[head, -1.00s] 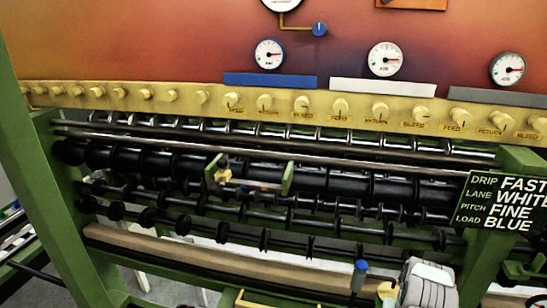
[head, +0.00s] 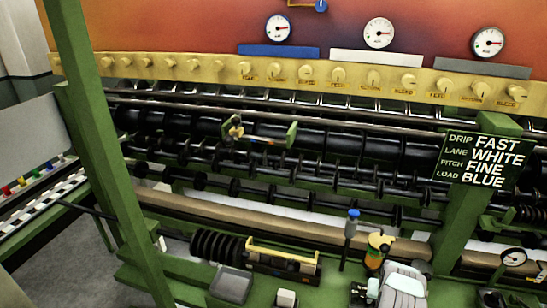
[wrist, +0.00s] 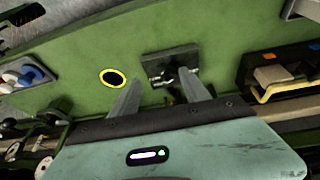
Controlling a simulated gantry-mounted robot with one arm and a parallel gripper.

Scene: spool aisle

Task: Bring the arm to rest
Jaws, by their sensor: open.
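My gripper (wrist: 160,90) shows in the wrist view with its two fingers apart and nothing between them. It hangs over a green deck (wrist: 110,52), near a dark square fixture (wrist: 170,68) and a yellow-rimmed black hole (wrist: 113,78). I cannot tell whether the fingertips touch anything. In the head view, part of my arm (head: 400,288) shows at the bottom, right of centre, with a yellow and orange part beside it; the fingers cannot be made out there.
Behind are black rollers (head: 300,150), a knob rail (head: 290,80) and gauges. A black sign (head: 484,160) hangs right. Open floor (head: 70,260) lies left.

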